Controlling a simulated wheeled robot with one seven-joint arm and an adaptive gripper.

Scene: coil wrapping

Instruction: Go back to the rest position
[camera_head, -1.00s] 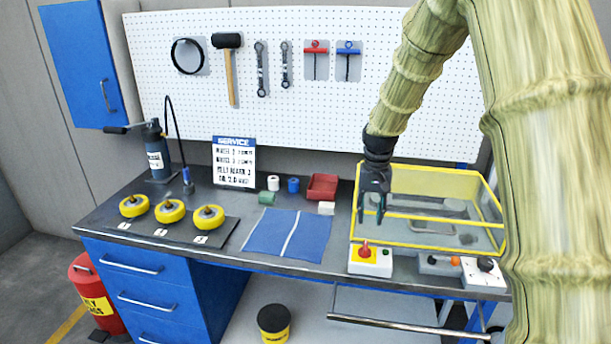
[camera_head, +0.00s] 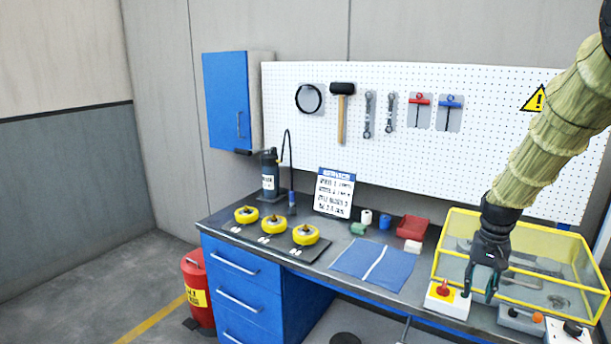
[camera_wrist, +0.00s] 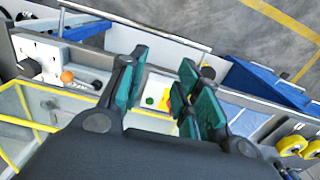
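My gripper (camera_head: 482,281) hangs at the lower right of the head view, in front of the yellow-edged clear box (camera_head: 447,235) and above the bench's front edge. In the wrist view my gripper (camera_wrist: 155,85) shows its green-padded fingers spread apart with nothing between them. The white and yellow box with a red button (camera_head: 446,298) stands just left of the fingers in the head view. It also shows beyond the fingers in the wrist view (camera_wrist: 152,98). My arm comes down from the upper right.
The workbench holds a blue mat (camera_head: 350,258), a red tray (camera_head: 413,227), several yellow wheels (camera_head: 306,234) and a service sign (camera_head: 334,192). Grey control boxes (camera_head: 521,319) sit at the front right. A red bin (camera_head: 197,287) stands on the floor at left. Floor left of it is clear.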

